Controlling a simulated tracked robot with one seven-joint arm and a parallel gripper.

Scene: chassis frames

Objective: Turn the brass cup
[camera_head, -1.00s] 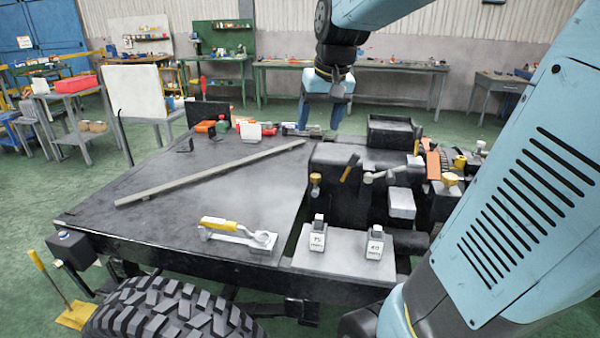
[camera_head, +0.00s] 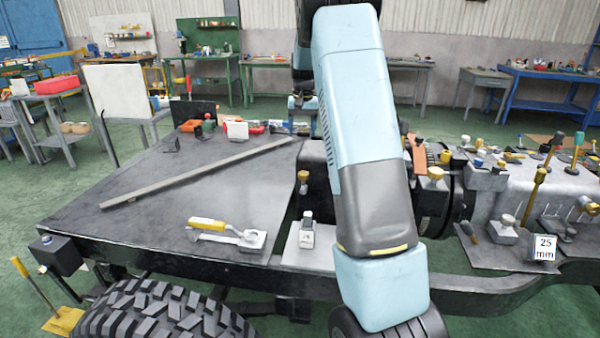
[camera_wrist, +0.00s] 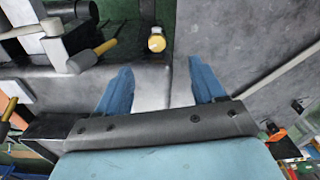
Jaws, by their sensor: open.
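A small brass-coloured cup-like piece (camera_head: 303,177) stands on a dark stem at the right edge of the dark deck, left of my arm. A round yellow-brass top (camera_wrist: 156,42) shows in the wrist view and looks like the same piece. My gripper (camera_wrist: 160,78) is open and empty, its two blue fingers apart. The brass top lies beyond the fingertips, roughly between them and apart from both. In the head view my arm covers most of the gripper. Another brass-topped piece (camera_head: 435,173) stands right of my arm.
Mallets (camera_wrist: 92,57) lie left of the fingers in the wrist view. A long grey bar (camera_head: 205,172) crosses the deck. Much of the deck is clear.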

